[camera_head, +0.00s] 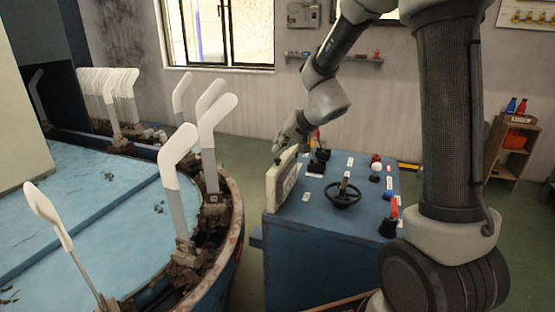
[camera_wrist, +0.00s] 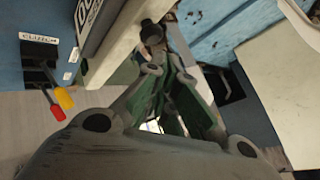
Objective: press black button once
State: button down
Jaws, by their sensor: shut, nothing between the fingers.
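A round black button or knob (camera_wrist: 152,32) shows in the wrist view on the edge of a pale box (camera_wrist: 118,35) with a dark display. My gripper (camera_wrist: 160,68) is shut and empty, its fingertips right at the black button. I cannot tell whether they touch it. In the head view the pale box (camera_head: 282,180) stands at the left edge of the blue console (camera_head: 320,240). My gripper (camera_head: 279,148) is just above and behind its top there. The black button is hidden in the head view.
The console top holds a black handwheel (camera_head: 343,194), a red button (camera_head: 376,159), a blue button (camera_head: 387,196) and a red-handled lever (camera_head: 393,210). Red and yellow levers (camera_wrist: 60,100) show in the wrist view. White sock forms (camera_head: 207,120) stand on the round machine at left.

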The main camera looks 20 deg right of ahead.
jog(key=shift+r, duration=2.5)
jog(key=s+d+f+n+g, duration=0.1)
jog(key=s+g, duration=0.1)
jog(key=s, duration=0.4)
jog(key=s+d+f+g, duration=0.1)
jog(key=s+f+g, duration=0.1)
jog(key=s, duration=0.4)
jog(key=s+d+r+n+h, duration=0.1)
jog(key=s+d+r, duration=0.3)
jog(key=s, duration=0.7)
jog(key=s+d+r+n+h, duration=0.1)
jog(key=s+d+r+h, duration=0.2)
jog(key=s+d, duration=0.5)
jog(key=s, duration=0.3)
jog(key=shift+s+r+h, duration=0.25)
jog(key=shift+r+h, duration=0.05)
jog(key=shift+r, duration=0.1)
